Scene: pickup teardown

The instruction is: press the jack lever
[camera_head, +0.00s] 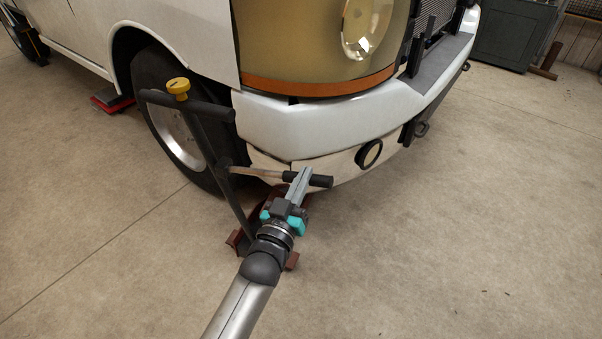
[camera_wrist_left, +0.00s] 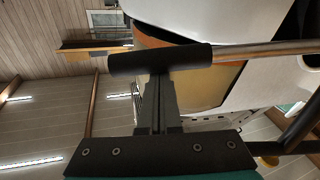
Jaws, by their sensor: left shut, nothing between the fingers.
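The jack lever is a metal rod with a black grip (camera_head: 320,181), sticking out to the right in front of the truck's bumper. The grip also shows large in the left wrist view (camera_wrist_left: 160,58), with its bare rod (camera_wrist_left: 262,48) running right. The jack has dark red base parts (camera_head: 236,239) on the floor, partly hidden by my arm. My left gripper (camera_head: 301,174) is shut and empty, its fingers crossing the lever near the grip. In the left wrist view the grip covers the fingertips (camera_wrist_left: 158,78). Whether they touch cannot be told. My right gripper is not in view.
A black post with a T-handle and yellow knob (camera_head: 178,86) stands left of the lever. The truck's white bumper (camera_head: 330,120) and front wheel (camera_head: 172,120) are close behind. A dark green cabinet (camera_head: 513,35) stands far right. The floor at right is clear.

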